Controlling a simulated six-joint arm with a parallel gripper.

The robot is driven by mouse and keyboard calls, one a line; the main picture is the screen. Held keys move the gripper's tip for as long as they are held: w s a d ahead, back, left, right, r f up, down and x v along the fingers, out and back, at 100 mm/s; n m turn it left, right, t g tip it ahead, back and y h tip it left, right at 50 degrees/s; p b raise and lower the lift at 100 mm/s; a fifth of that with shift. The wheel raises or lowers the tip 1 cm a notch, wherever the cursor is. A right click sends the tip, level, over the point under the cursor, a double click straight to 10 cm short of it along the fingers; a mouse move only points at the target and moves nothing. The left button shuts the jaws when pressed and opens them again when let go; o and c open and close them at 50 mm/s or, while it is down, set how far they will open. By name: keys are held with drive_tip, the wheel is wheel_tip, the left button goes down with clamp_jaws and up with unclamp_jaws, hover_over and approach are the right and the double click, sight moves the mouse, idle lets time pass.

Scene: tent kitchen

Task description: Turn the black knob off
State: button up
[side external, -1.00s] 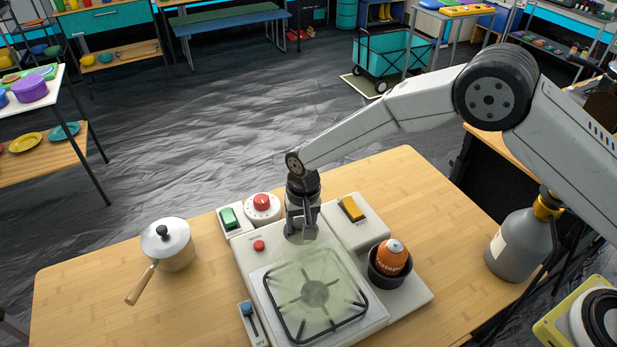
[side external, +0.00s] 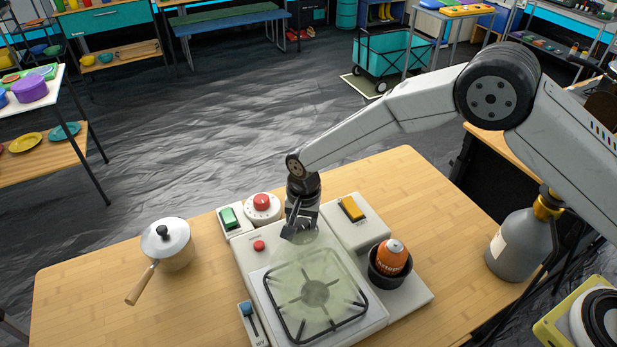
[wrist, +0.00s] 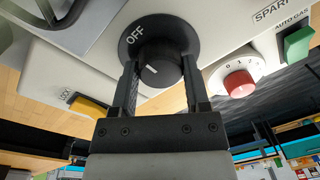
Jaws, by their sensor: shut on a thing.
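The black knob (wrist: 160,62) sits on a round black plate marked OFF (wrist: 134,36) in the wrist view. A short white line shows on the knob's face, away from the OFF lettering. My gripper (wrist: 158,66) has one finger on each side of the knob and is shut on it. In the side view my gripper (side external: 299,222) points down at the back of the white stove (side external: 246,252), behind the burner grate (side external: 315,292). There my fingers hide the knob.
A red knob (side external: 262,207), green switch (side external: 229,217), red button (side external: 259,246) and yellow switch (side external: 351,209) are close around my gripper. An orange canister (side external: 391,257) stands at right. A lidded pot (side external: 172,245) stands left. A pale haze hangs over the grate.

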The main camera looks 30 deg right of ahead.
sight(304, 222)
drive_tip(key=o, duration=1.3)
drive_tip(key=shift+r, duration=0.1)
drive_tip(key=shift+s+d+r, duration=0.1)
drive_tip(key=shift+r, duration=1.85)
drive_tip(key=shift+d+r, duration=0.1)
drive_tip(key=shift+r, duration=1.8)
